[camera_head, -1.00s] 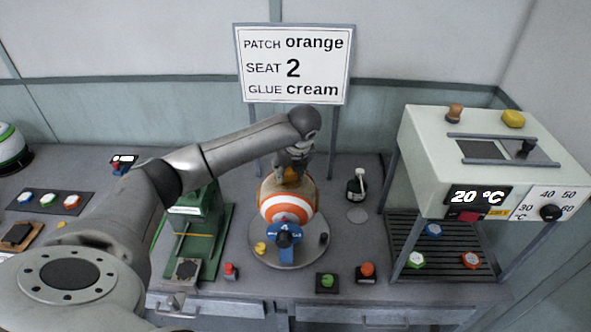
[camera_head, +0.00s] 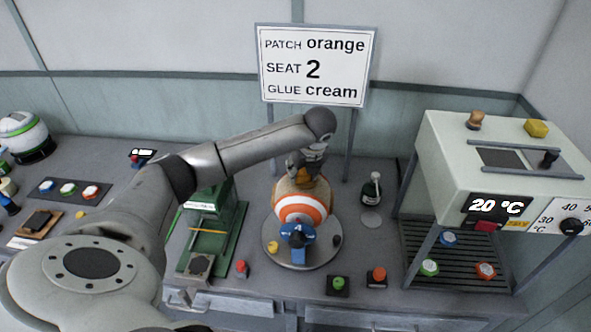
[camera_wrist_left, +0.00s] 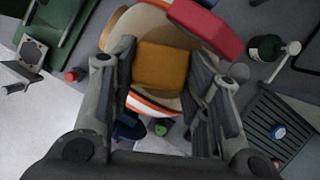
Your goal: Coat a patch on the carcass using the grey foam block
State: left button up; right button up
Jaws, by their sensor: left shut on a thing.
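The carcass (camera_head: 302,208) is a ball with orange and white bands and a tan top, standing on a grey round turntable (camera_head: 322,257) behind a blue clamp-like part (camera_head: 297,236). My left gripper (camera_head: 306,174) is over its top, pointing down. In the left wrist view, the gripper (camera_wrist_left: 163,62) is shut on an orange-brown block (camera_wrist_left: 160,66), held against or just above the tan surface (camera_wrist_left: 140,27); contact is unclear. The block looks orange-brown here, not grey. A red piece (camera_wrist_left: 205,28) lies beyond it at the carcass's edge. My right gripper is not in view.
A sign (camera_head: 317,66) reads patch orange, seat 2, glue cream. A green press (camera_head: 207,220) stands left of the carcass. A dark bottle (camera_head: 371,188) stands right of it, before a pale oven (camera_head: 480,160) showing 20 °C. Green (camera_head: 338,284) and red (camera_head: 377,275) buttons sit in front.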

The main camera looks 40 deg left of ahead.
pick_arm(q)
jog(key=shift+w+d, duration=0.55)
jog(key=shift+d, duration=0.35)
jog(key=shift+w+d, duration=0.55)
jog(key=shift+d, duration=0.3)
jog(key=shift+r, duration=0.1)
jog(key=shift+a+r, duration=0.1)
jog(key=shift+r, duration=2.85)
jog(key=shift+r, duration=0.15)
notch_tip(320, 180, up, 3)
jog(key=shift+f, duration=0.1)
